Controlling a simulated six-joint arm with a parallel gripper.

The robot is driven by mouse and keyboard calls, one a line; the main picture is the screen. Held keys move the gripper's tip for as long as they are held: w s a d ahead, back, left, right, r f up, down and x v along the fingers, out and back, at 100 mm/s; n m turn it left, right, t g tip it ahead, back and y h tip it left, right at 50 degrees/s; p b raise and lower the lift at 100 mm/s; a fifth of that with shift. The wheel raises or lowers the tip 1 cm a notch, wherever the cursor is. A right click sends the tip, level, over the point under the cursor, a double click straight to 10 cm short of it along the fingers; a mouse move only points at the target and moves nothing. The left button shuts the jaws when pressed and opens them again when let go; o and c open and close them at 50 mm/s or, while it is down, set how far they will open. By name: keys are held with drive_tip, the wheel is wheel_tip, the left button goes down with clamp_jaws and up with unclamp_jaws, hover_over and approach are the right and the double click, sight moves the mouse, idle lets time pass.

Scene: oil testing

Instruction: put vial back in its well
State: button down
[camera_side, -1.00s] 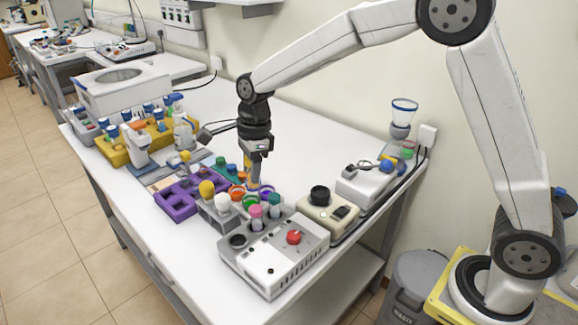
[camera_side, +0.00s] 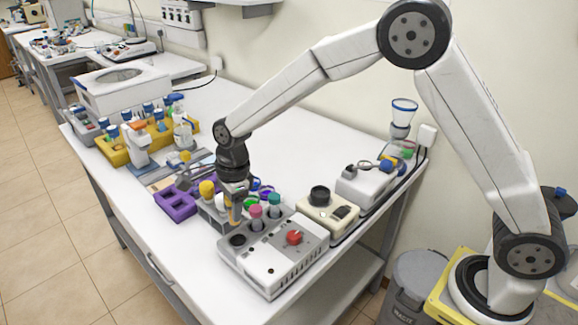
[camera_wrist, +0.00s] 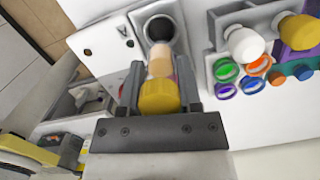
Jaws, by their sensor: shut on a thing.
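My gripper (camera_side: 236,190) is shut on a yellow-capped vial (camera_wrist: 158,97) with an amber body, which also shows below the jaws in the side view (camera_side: 235,214). The vial hangs over the front of a grey-white heater block (camera_side: 262,275) with a red knob. A dark, empty round well (camera_side: 238,240) is in the block's top, just below the vial in the side view. In the wrist view the well (camera_wrist: 160,28) lies just beyond the vial's lower end, with the vial apparently above it and apart from it.
A small rack with a yellow-capped vial (camera_side: 207,189) and a white-capped vial (camera_wrist: 245,45) is close beside the gripper. A purple rack (camera_side: 176,205) stands left, and a beige device (camera_side: 328,212) right.

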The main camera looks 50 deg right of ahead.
drive_tip(key=shift+f, duration=0.3)
drive_tip(key=shift+f, duration=1.55)
drive_tip(key=shift+f, duration=1.65)
idle(1.3)
idle(0.5)
drive_tip(key=shift+c, duration=1)
unclamp_jaws()
drive_tip(key=shift+r, duration=0.15)
drive_tip(key=shift+s+d+r, duration=0.1)
drive_tip(key=shift+d+r, duration=0.05)
drive_tip(key=shift+r, duration=1.1)
drive_tip(key=shift+w+d+r, duration=0.1)
drive_tip(key=shift+d+r, duration=0.1)
drive_tip(key=shift+r, duration=1.05)
drive_tip(key=shift+s+d+r, duration=0.1)
drive_tip(key=shift+d+r, duration=0.05)
drive_tip(key=shift+r, duration=1.1)
